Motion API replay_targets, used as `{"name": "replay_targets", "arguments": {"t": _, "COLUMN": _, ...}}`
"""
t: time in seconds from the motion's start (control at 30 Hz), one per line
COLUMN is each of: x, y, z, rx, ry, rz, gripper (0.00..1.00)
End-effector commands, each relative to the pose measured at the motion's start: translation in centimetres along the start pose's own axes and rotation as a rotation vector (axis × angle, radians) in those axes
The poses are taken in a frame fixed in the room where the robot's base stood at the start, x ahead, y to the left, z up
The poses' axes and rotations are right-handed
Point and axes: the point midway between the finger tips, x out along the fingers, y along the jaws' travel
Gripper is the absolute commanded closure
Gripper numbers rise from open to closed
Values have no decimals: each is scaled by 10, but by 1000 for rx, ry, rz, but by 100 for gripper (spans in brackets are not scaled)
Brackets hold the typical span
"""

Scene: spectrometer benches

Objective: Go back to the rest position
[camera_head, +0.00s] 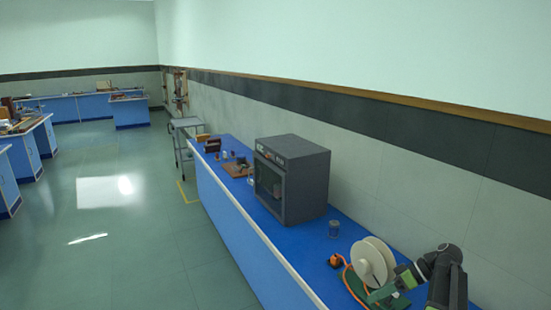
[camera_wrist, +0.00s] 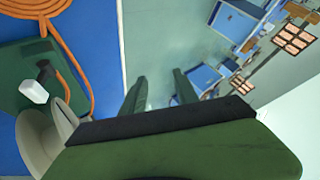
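My gripper (camera_wrist: 160,82) shows in the wrist view as two dark green fingers, apart, with only the floor visible between them. Nothing is held. The finger gap is hard to make out there.
The long blue bench (camera_head: 245,218) runs along the right wall. Open floor (camera_head: 110,245) lies left.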

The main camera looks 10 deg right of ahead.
Motion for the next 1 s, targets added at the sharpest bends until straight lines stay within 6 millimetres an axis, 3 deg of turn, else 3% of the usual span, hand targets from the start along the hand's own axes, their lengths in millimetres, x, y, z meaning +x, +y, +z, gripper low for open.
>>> {"name": "replay_targets", "arguments": {"t": 0.03, "x": 41, "y": -20, "z": -21, "rx": -38, "ry": -65, "rz": -31, "gripper": 64}}
{"name": "replay_targets", "arguments": {"t": 0.2, "x": 160, "y": -83, "z": -58, "rx": -80, "ry": -302, "rz": -48, "gripper": 64}}
{"name": "replay_targets", "arguments": {"t": 0.3, "x": 212, "y": -116, "z": -63, "rx": -70, "ry": -423, "rz": -7, "gripper": 64}}
{"name": "replay_targets", "arguments": {"t": 0.5, "x": 276, "y": -163, "z": -55, "rx": -9, "ry": -589, "rz": 160, "gripper": 64}}
{"name": "replay_targets", "arguments": {"t": 0.63, "x": 292, "y": -173, "z": -41, "rx": 101, "ry": -633, "rz": 372, "gripper": 64}}
{"name": "replay_targets", "arguments": {"t": 0.8, "x": 269, "y": -144, "z": -31, "rx": 330, "ry": -560, "rz": 637, "gripper": 64}}
{"name": "replay_targets", "arguments": {"t": 1.0, "x": 262, "y": -130, "z": -35, "rx": 488, "ry": -477, "rz": 737, "gripper": 64}}
